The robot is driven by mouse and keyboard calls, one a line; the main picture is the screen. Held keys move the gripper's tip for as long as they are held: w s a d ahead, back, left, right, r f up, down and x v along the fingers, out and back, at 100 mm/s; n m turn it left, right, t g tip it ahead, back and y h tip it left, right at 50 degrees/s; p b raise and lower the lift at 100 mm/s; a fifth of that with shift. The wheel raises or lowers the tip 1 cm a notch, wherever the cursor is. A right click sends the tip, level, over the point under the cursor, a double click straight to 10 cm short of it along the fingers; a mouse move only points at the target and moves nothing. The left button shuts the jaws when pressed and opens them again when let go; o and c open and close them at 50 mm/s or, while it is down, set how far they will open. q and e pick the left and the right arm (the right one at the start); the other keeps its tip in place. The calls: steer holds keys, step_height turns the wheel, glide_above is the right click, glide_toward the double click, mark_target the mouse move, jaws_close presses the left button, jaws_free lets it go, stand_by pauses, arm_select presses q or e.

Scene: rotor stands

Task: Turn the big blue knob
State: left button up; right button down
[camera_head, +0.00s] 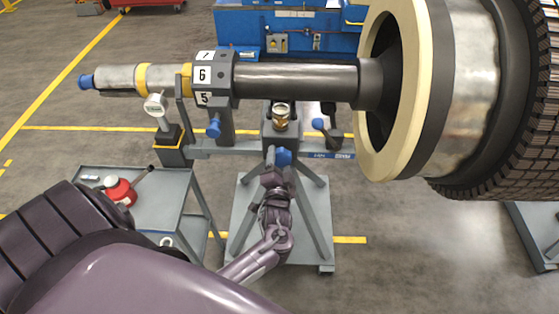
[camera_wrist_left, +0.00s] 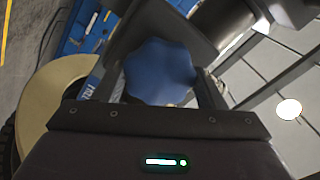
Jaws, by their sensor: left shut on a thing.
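The big blue knob (camera_head: 284,157) sits on the front of the rotor stand, below its round brass-coloured part (camera_head: 281,120). My left gripper (camera_head: 277,165) reaches up to it from below and is shut on it. In the left wrist view the lobed blue knob (camera_wrist_left: 160,72) lies between the two fingers of the left gripper (camera_wrist_left: 158,85). Part of the knob's lower edge is hidden by the gripper body. My right gripper is in neither view.
The rotor shaft (camera_head: 295,79) runs across above the stand, with a large wheel-like rotor (camera_head: 470,80) at the right. A grey cart (camera_head: 172,190) with a red can (camera_head: 120,191) stands at the left. Smaller blue handles (camera_head: 214,128) are on the stand.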

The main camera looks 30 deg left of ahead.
arm_select(q)
steer(key=o, duration=1)
steer(key=b+v, duration=0.1)
steer(key=v, duration=0.7)
steer(key=shift+w, duration=0.15)
steer(key=s+d+f+g+h, duration=0.1)
steer(key=s+f+g+h, duration=0.15)
steer(key=f, duration=0.65)
steer(key=s+d+f+g+h, duration=0.15)
steer(key=s+f, duration=0.25)
steer(key=f, duration=0.5)
steer(key=s+d+f+g+h, duration=0.2)
steer(key=s+f, duration=0.1)
steer(key=f, duration=0.5)
steer(key=s+f+n+g+h, duration=0.1)
steer(key=s+f+g, duration=0.1)
steer(key=s+f, duration=0.3)
steer(key=s+f+g+h, duration=0.1)
steer(key=s+f+g, duration=0.2)
steer(key=s, duration=0.9)
steer(key=s+f+n+g+h+b, duration=0.1)
steer(key=s+f+g, duration=0.2)
steer(key=s+f, duration=0.5)
steer(key=shift+s+d+f+n, duration=0.3)
steer(key=shift+s+d, duration=0.1)
steer(key=shift+s, duration=0.25)
